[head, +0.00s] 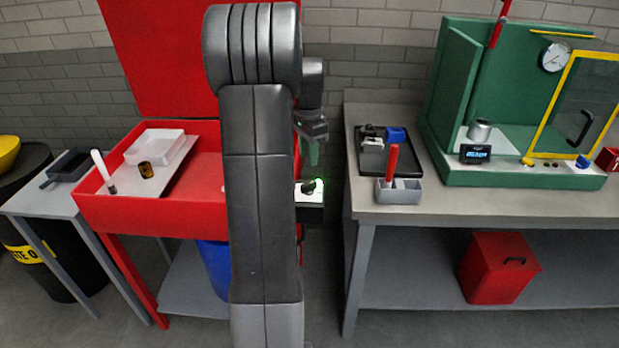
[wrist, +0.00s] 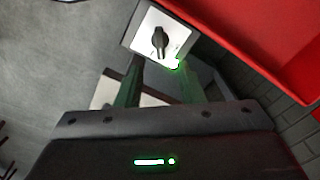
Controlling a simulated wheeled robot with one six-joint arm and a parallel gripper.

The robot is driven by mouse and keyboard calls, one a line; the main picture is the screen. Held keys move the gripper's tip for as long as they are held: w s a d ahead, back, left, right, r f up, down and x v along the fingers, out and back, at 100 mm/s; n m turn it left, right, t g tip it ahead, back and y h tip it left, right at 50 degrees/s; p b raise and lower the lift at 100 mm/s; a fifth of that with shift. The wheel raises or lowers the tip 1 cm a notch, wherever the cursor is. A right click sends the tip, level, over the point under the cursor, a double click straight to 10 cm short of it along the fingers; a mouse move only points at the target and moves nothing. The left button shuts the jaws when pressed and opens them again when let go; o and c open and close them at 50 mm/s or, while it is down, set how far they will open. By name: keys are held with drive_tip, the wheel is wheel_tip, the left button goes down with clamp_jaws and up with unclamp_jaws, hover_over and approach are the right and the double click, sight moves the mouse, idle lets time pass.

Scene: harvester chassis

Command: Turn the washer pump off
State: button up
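The washer pump switch is a black rotary knob (head: 311,187) on a white-faced box at the right side of the red washer (head: 150,213). A green light glows beside the knob. In the wrist view the knob (wrist: 160,42) stands on its white plate, just beyond my fingertips, with the green glow at the plate's lower right corner. My gripper (wrist: 160,70) is open, its two green fingers apart with nothing between them. In the head view my gripper (head: 312,158) hangs above the knob, pointing down; my arm hides part of the washer.
The washer holds a white tray (head: 158,147) and a small brown part (head: 146,170). To the right, a grey bench (head: 450,205) carries a black tray (head: 364,160), a grey bin (head: 398,193) and a green press (head: 540,180). A blue drum (head: 214,265) stands below the washer.

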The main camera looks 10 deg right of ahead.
sight(309, 183)
wheel_tip(309, 183, down, 10)
drive_tip(key=shift+r, duration=0.25)
clamp_jaws()
